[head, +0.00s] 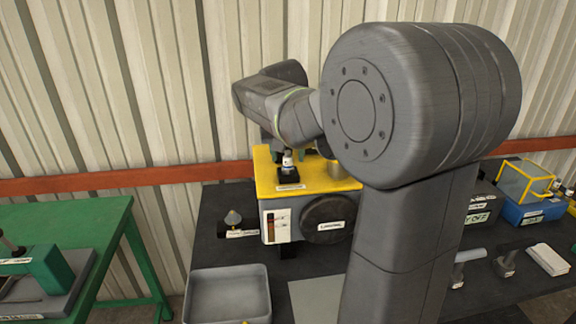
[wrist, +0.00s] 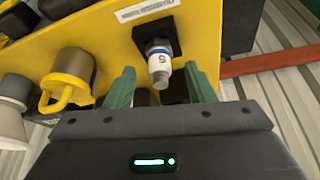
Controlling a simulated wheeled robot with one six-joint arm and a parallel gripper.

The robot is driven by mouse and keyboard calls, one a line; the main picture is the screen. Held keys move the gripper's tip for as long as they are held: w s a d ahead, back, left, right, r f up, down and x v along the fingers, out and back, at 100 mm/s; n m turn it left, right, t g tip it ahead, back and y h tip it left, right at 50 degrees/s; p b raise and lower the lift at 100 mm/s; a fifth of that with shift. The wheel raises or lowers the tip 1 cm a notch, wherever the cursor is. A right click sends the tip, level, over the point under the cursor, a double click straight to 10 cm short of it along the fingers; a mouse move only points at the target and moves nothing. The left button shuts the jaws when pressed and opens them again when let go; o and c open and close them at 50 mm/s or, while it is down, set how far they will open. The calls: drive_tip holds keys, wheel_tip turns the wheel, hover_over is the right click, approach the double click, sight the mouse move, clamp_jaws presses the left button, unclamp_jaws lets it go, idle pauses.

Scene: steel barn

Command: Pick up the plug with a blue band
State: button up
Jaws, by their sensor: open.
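The plug (wrist: 159,68) is a small white cylinder with a narrow blue band and a dark mark on its side. It stands in a square black socket (wrist: 180,37) on a yellow panel. In the head view the plug (head: 287,159) is upright on top of the yellow-topped box (head: 318,180). My gripper (wrist: 160,72) is open, its two green fingers apart on either side of the plug, with gaps showing. Nothing is held. In the head view my arm hides most of the gripper.
In the wrist view a yellow padlock-like piece (wrist: 68,78) is close to the left finger, and a grey cone-shaped part (wrist: 12,120) lies further left. In the head view a metal cup (head: 336,169) is right of the plug. A grey tray (head: 228,295) sits in front.

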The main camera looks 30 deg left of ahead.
drive_tip(key=shift+x, duration=1)
drive_tip(key=shift+c, duration=0.2)
clamp_jaws()
drive_tip(key=shift+r, duration=0.1)
wheel_tip(320, 180, up, 10)
drive_tip(key=shift+r+p, duration=2)
drive_tip(key=shift+r, duration=0.95)
